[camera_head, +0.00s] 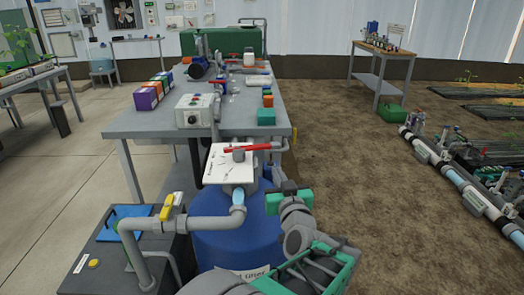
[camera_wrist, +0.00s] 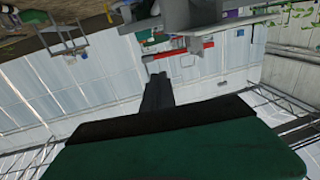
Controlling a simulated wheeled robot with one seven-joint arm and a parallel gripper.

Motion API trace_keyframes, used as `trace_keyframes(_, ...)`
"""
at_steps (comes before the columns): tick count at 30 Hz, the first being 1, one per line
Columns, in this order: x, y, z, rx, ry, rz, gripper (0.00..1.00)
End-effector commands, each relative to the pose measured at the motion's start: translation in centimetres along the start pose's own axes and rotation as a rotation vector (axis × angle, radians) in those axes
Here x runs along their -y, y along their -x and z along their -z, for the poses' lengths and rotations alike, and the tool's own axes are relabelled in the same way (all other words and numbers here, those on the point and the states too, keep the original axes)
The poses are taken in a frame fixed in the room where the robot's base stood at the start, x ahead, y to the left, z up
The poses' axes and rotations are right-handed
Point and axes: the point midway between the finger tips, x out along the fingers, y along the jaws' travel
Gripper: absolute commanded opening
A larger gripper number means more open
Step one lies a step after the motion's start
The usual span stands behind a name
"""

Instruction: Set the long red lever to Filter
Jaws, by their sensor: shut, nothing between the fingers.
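The long red lever (camera_head: 255,148) lies across a grey hub above a white marked plate (camera_head: 217,171), on top of a blue tank (camera_head: 235,245). It points right in the head view; the plate's lettering is too small to read. My gripper (camera_head: 289,186) is shut and empty, to the right of the plate and nearer than the lever, apart from it. In the wrist view, my gripper's dark fingers (camera_wrist: 157,88) point up towards the red lever (camera_wrist: 185,51), which shows just beyond the fingertips. Whether they touch it there is unclear.
Grey pipes with a yellow-handled valve (camera_head: 167,206) stand left of the tank. A grey bench (camera_head: 150,122) behind holds a control box (camera_head: 194,110) and coloured boxes. Bare soil lies to the right, with a pipe run (camera_head: 440,165) along it.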

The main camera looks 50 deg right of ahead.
Motion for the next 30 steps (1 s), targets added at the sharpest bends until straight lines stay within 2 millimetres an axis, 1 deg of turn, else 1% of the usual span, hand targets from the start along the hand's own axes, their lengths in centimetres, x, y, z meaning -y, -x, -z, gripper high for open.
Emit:
trace_keyframes(12, 0.2, -9.0, -0.2, 0.002, -0.001, 0.004, 0.0)
trace_keyframes(16, 0.1, -11.2, -0.2, 0.002, 0.0, 0.002, 0.0)
trace_keyframes(18, 0.1, -11.9, -0.2, 0.002, -0.001, 0.002, 0.0)
trace_keyframes(21, 0.1, -12.5, -0.1, 0.001, -0.001, 0.002, 0.0)
trace_keyframes(30, 0.1, -12.6, -0.1, 0.001, -0.001, 0.001, 0.0)
